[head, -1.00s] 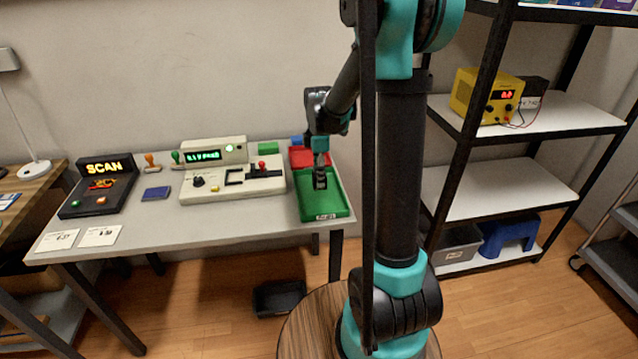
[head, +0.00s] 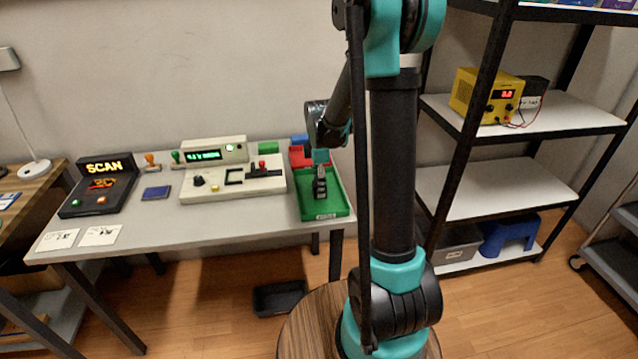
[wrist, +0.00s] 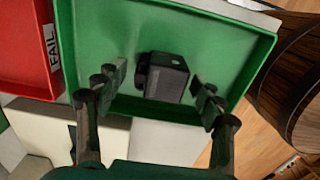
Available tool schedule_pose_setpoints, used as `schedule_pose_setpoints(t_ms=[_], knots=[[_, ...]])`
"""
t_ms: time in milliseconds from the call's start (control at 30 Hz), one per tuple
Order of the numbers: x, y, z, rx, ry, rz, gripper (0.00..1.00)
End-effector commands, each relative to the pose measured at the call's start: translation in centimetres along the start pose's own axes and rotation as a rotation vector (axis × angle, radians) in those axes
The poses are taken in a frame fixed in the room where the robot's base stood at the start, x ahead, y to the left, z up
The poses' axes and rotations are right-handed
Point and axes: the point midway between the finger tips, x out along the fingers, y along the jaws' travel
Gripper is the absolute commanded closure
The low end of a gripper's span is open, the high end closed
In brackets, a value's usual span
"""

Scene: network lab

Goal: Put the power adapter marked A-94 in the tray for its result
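The power adapter, a small black block (wrist: 168,77), lies in the green tray (wrist: 225,32), seen in the wrist view. No A-94 marking is readable on it. My gripper (wrist: 158,88) is open over the tray, with a finger on each side of the adapter and a visible gap at both sides. In the head view my gripper (head: 320,188) points down into the green tray (head: 338,206) at the right end of the table; its fingers hide the adapter there. The red tray (wrist: 22,45), marked FAIL, sits beside the green one.
On the table (head: 165,222) are a cream test unit (head: 215,190) with a green-lit display, a black SCAN box (head: 97,187), a blue pad (head: 156,193) and two white cards (head: 99,236). A shelf rack (head: 500,190) stands to the right.

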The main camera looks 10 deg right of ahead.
Motion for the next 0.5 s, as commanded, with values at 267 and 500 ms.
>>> schedule_pose_setpoints(t_ms=[267,500], knots=[[-0.5,0.0,0.0,0.000,0.000,0.000,0.32],[-4.1,-0.1,0.0,0.000,0.000,0.000,0.32]])
